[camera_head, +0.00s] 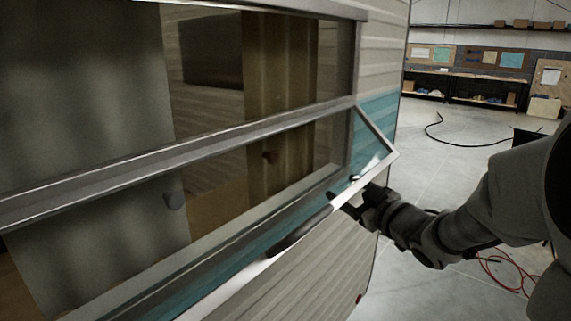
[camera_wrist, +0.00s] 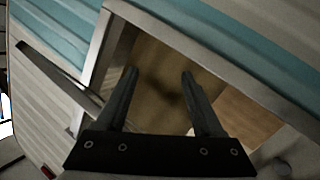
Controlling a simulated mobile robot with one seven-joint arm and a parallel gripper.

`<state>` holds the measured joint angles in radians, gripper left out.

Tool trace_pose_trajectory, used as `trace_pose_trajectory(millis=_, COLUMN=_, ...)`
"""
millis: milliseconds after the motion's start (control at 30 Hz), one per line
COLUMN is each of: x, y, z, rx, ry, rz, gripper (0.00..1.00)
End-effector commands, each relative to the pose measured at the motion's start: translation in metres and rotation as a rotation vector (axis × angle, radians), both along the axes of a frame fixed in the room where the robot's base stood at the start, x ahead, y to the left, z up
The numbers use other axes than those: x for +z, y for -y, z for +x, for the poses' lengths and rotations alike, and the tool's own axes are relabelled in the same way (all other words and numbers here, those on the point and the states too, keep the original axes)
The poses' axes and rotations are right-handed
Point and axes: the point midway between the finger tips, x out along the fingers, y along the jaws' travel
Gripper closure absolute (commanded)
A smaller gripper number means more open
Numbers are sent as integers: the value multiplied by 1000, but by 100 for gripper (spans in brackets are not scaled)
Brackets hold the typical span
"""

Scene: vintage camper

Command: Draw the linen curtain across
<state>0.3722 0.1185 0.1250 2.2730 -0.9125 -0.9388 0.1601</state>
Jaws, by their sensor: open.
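Through the camper window in the head view hang a wide grey-green cloth (camera_head: 85,110) at the left and a narrow brown hanging panel (camera_head: 283,90) with vertical folds towards the right. I cannot tell for sure which is the linen curtain. A gap lies between them. My gripper (camera_head: 342,201) is outside the window, by the right end of the tilted lower pane. In the wrist view my gripper (camera_wrist: 159,73) is open and empty, its fingers towards the window opening, with a brown surface (camera_wrist: 155,70) beyond them. Whether the fingertips are past the frame is unclear.
The lower pane's frame (camera_head: 376,131) tilts outward beside my gripper. A metal crossbar (camera_head: 180,150) divides the window.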

Motion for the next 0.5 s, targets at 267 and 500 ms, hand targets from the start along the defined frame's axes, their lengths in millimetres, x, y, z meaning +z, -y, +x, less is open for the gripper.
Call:
trace_pose_trajectory(millis=267, x=-17, y=-24, z=-18, rx=344, ry=145, rz=233, gripper=31)
trace_pose_trajectory(millis=500, x=-17, y=-23, z=-46, rx=532, ry=230, rz=406, gripper=31)
